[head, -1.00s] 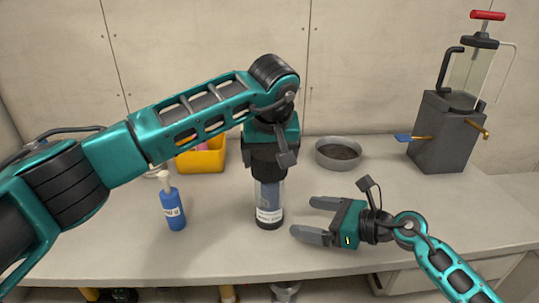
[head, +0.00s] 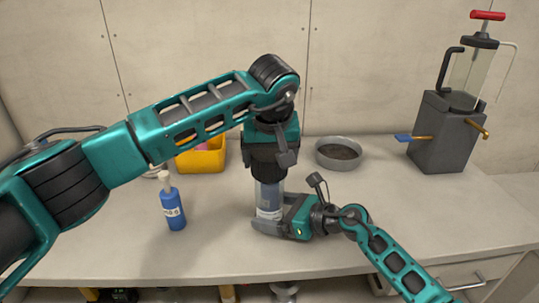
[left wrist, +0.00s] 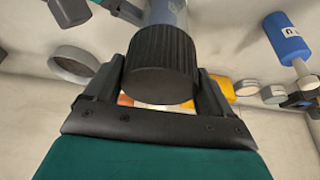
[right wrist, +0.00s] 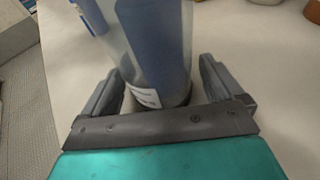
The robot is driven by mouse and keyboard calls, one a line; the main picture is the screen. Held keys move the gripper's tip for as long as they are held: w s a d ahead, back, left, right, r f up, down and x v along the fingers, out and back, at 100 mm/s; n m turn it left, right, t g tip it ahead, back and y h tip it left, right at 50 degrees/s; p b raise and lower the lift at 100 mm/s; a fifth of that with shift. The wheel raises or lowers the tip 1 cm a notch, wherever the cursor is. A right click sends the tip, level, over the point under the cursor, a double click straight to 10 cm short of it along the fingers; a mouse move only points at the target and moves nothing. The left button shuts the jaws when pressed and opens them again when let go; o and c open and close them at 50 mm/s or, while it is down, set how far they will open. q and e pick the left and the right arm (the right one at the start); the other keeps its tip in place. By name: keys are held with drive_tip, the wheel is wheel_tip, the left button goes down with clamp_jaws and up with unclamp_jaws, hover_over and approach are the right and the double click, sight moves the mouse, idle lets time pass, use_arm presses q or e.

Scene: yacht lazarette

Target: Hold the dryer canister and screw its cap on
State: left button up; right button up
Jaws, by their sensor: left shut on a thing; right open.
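The dryer canister (head: 269,197), a clear cylinder with blue contents and a white label, stands upright on the counter. Its black ribbed cap (left wrist: 160,62) is on top, between the fingers of my left gripper (left wrist: 160,85), which is shut on it from above. The right wrist view shows the canister (right wrist: 150,50) between these fingers, with a gap visible on the right side. Whether the cap's thread is engaged is hidden.
A blue pump bottle (head: 173,208) stands left of the canister. A yellow bin (head: 203,160) and a round grey bowl (head: 338,152) stand behind. A grey device with a red handle (head: 446,130) is at the back right. The counter at front right is clear.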

drive_tip(key=c, duration=0.9)
